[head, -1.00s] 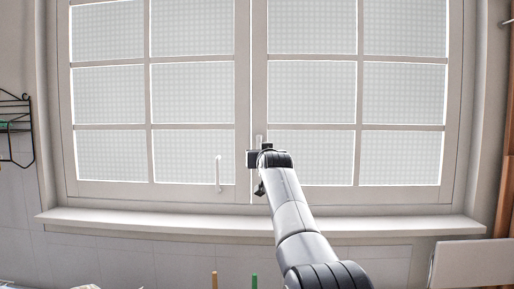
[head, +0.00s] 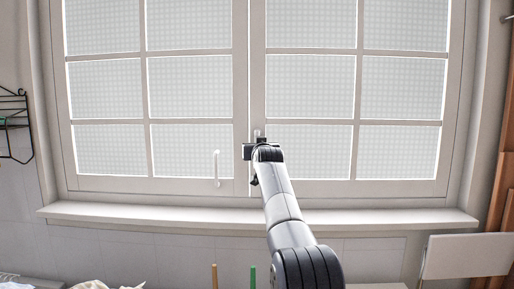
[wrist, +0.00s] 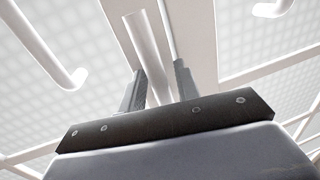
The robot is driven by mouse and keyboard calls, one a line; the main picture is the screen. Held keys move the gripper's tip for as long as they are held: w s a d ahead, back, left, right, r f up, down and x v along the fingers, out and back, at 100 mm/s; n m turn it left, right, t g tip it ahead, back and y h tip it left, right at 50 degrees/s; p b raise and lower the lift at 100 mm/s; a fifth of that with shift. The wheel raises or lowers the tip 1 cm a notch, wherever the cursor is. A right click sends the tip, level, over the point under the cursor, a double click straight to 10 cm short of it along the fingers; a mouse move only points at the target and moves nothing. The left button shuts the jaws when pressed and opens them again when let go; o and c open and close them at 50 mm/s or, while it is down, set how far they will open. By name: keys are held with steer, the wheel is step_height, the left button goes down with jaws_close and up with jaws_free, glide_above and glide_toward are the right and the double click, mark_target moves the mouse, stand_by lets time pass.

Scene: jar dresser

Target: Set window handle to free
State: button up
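The white window handle (head: 257,135) sits on the middle frame of the closed-looking double window, pointing upright just above my gripper in the head view. In the wrist view the handle (wrist: 149,50) runs down between the two grey fingers of my gripper (wrist: 160,88). The left finger is close beside the handle, and a gap shows toward the right finger, so the gripper looks open around it. Whether a finger touches the handle I cannot tell. In the head view my gripper (head: 262,149) is small and dark, and its fingers are hard to make out.
A white pull handle (head: 216,168) stands on the left sash, left of my gripper. The window sill (head: 150,214) runs below. A black wire rack (head: 14,125) hangs at the left, and a white panel (head: 466,256) stands at the lower right.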

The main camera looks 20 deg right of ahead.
jaws_close()
steer(key=shift+d, duration=0.15)
stand_by(0.4)
